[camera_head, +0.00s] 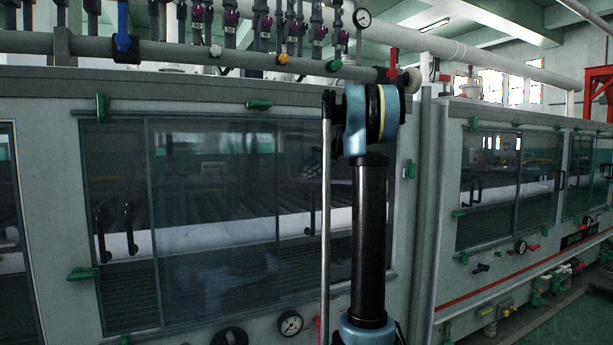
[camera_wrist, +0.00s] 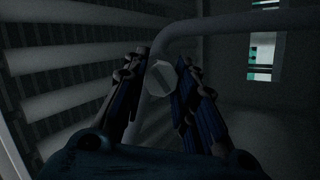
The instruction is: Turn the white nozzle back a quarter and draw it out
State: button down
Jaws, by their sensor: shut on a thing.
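In the wrist view, the white nozzle (camera_wrist: 160,77) shows as a pale, many-sided piece in dim light beside a grey pipe (camera_wrist: 230,27). My gripper (camera_wrist: 165,70) has one dark finger on each side of it and is shut on it. How the nozzle meets the pipe, and how far it is turned, I cannot tell. In the head view, my arm stands upright before the machine. My gripper and the held nozzle cannot be made out there.
Pale rollers or slats (camera_wrist: 70,75) run along the left of the wrist view. A bright opening (camera_wrist: 263,55) is at upper right. In the head view, the grey machine housing (camera_head: 270,100) has glass windows, with a pipe (camera_head: 170,50) and several small valves above.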

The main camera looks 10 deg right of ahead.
jog(key=shift+n, duration=0.6)
jog(key=c, duration=1.2)
grip_release()
jog(key=shift+w+f, duration=0.1)
jog(key=shift+w, duration=0.05)
